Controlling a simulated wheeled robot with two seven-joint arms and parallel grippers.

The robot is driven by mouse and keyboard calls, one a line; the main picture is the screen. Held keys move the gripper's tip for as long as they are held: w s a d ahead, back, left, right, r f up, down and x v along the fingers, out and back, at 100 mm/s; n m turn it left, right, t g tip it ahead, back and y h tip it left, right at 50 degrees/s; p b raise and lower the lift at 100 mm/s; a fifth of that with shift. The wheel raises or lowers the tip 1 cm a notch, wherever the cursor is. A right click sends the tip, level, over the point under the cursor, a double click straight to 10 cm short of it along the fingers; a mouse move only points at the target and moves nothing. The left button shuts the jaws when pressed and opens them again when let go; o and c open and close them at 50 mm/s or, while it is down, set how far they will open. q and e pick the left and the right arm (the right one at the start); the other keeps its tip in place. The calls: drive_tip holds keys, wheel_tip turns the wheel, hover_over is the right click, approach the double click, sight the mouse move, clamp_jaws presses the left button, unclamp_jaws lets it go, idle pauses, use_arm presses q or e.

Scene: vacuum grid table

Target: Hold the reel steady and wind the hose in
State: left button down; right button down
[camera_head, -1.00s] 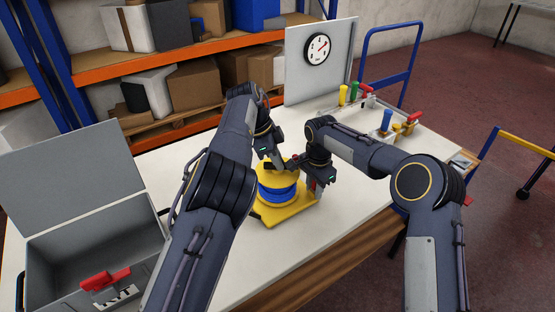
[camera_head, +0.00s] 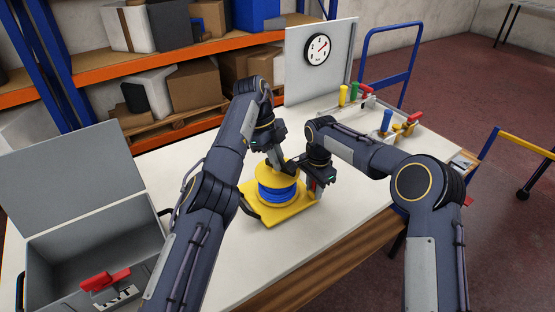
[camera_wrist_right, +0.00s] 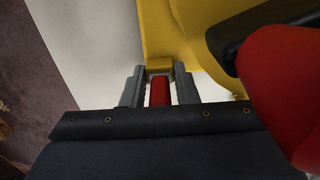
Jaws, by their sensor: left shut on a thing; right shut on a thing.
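The yellow hose reel (camera_head: 262,193), wound with blue hose (camera_head: 278,193), stands on its yellow base (camera_head: 290,215) on the table. My left gripper (camera_head: 283,164) is over the reel's top, shut at the crank; its fingertips are mostly hidden. My right gripper (camera_head: 313,190) is low at the reel's right side. In the right wrist view, its fingers are shut around a red grip (camera_wrist_right: 160,92) joined to a yellow bracket. The red crank handle (camera_wrist_right: 282,95) and black crank arm (camera_wrist_right: 270,27) are close at the right of that view.
An open grey toolbox (camera_head: 80,255) with a red-handled thing (camera_head: 104,280) is at the left. A panel with a gauge (camera_head: 317,49) stands behind. Colored-handled valves (camera_head: 387,120) are at the back right. Free table lies in front of the reel.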

idle(0.4)
use_arm(q)
drive_tip(key=c, duration=1.5)
unclamp_jaws()
drive_tip(key=shift+r+n, duration=0.15)
drive_tip(key=shift+n, duration=0.15)
